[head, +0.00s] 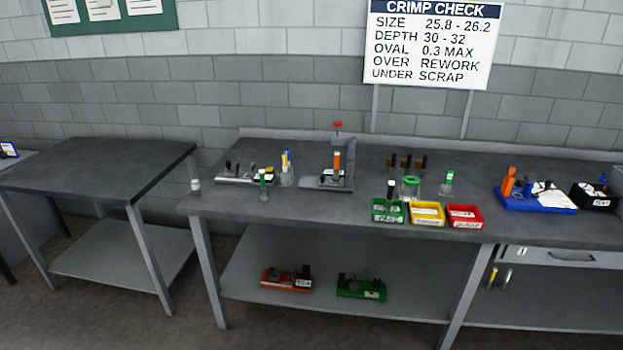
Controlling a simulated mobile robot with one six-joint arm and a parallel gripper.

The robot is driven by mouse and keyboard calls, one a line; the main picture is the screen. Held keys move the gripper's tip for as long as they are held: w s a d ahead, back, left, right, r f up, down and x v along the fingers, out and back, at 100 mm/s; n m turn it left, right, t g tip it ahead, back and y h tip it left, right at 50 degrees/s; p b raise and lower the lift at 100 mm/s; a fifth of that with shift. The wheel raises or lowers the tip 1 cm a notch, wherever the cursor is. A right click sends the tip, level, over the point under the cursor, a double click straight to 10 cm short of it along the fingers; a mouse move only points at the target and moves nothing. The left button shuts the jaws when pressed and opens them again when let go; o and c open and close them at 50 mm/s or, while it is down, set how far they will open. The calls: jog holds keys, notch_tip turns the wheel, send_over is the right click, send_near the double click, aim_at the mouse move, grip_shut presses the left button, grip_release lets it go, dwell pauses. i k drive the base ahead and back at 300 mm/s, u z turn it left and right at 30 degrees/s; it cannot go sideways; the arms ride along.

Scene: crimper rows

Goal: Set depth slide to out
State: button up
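My gripper is not in view. No part is clearly readable as the depth slide at this distance, so its setting cannot be told. On the long grey bench (330,204), a grey fixture (328,182) carries an upright orange-topped part and has a red knob (338,125) behind it. To its left lies a low, flat grey fixture (232,179) with small dark parts on top. Both are small and their details are blurred.
Green (388,218), yellow (427,221) and red (465,224) bins line the front edge. Small green-capped items stand nearby. A blue tray (565,205) and a black box (590,203) sit at right.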

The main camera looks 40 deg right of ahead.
aim_at(325, 181)
jog(key=z, duration=0.15)
jog(key=i, duration=0.95)
jog(key=u, duration=0.05)
